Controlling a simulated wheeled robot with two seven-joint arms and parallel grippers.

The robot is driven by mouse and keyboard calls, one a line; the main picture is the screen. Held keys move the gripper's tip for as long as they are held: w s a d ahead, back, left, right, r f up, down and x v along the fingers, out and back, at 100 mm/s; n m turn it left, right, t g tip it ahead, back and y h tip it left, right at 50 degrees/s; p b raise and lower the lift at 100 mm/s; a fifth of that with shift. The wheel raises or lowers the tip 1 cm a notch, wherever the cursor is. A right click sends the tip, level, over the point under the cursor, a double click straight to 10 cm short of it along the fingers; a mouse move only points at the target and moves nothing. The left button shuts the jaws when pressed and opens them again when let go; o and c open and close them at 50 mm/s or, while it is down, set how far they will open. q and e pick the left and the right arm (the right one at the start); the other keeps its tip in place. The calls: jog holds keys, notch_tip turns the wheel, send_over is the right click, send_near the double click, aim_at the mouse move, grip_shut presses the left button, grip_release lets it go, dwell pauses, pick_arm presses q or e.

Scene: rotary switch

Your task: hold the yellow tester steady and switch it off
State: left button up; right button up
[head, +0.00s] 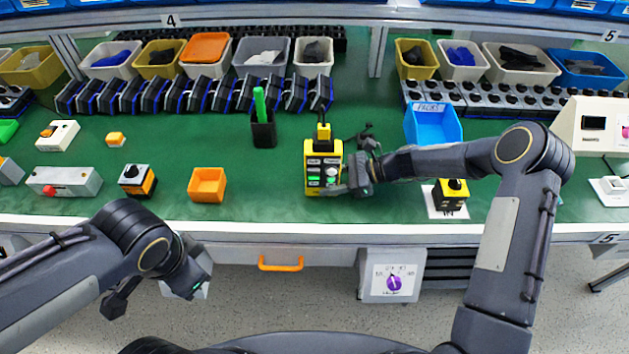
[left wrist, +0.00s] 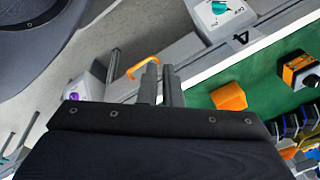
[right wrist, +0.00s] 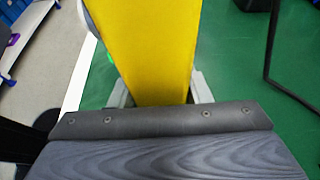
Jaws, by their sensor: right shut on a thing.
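The yellow tester (head: 309,172) stands upright near the middle of the green bench, with labels, green lights and a pale knob on its face. My right gripper (head: 352,180) is shut on it from the right side. In the right wrist view the tester's yellow body (right wrist: 155,45) fills the space between the fingers (right wrist: 160,92). The knob's exact pointing direction is too small to read. My left gripper (head: 198,278) is low at the bench's front edge, left of the tester and away from it. In the left wrist view its fingers (left wrist: 160,85) are close together and empty.
An orange open box (head: 207,185) and a black cup with a green pen (head: 263,132) stand left of the tester. A small yellow-black switch box (head: 453,192) is to its right. Below the bench edge are an orange handle (head: 281,265) and a purple-knob box (head: 393,280).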

pick_arm(q)
jog(key=w+m+y, duration=0.1)
jog(key=m, duration=0.2)
jog(key=w+d+m+t+y, duration=0.1)
jog(key=w+m+y, duration=0.1)
jog(key=m, duration=0.1)
jog(key=w+m+t+y, duration=0.1)
jog(key=w+m, duration=0.1)
jog(key=m, duration=0.2)
jog(key=shift+w+d+f+y, duration=0.2)
jog(key=shift+d+f+y, duration=0.1)
jog(key=shift+d+f, duration=0.1)
grip_shut()
jog(key=w+d+m+t+h, duration=0.2)
jog(key=d+m+t, duration=0.2)
jog(key=d+m, duration=0.5)
jog(key=w+d+m+t+h, duration=0.2)
jog(key=d+m+t, duration=0.3)
jog(key=d+m, duration=0.4)
jog(key=shift+w+d+h, duration=0.2)
jog(key=shift+d+h, duration=0.3)
jog(key=shift+d, duration=0.25)
send_near(315, 175)
notch_tip(315, 175, down, 3)
jog(key=w, duration=0.2)
jog(key=shift+w, duration=1.2)
jog(key=shift+w+r, duration=0.1)
jog(key=shift+w, duration=0.6)
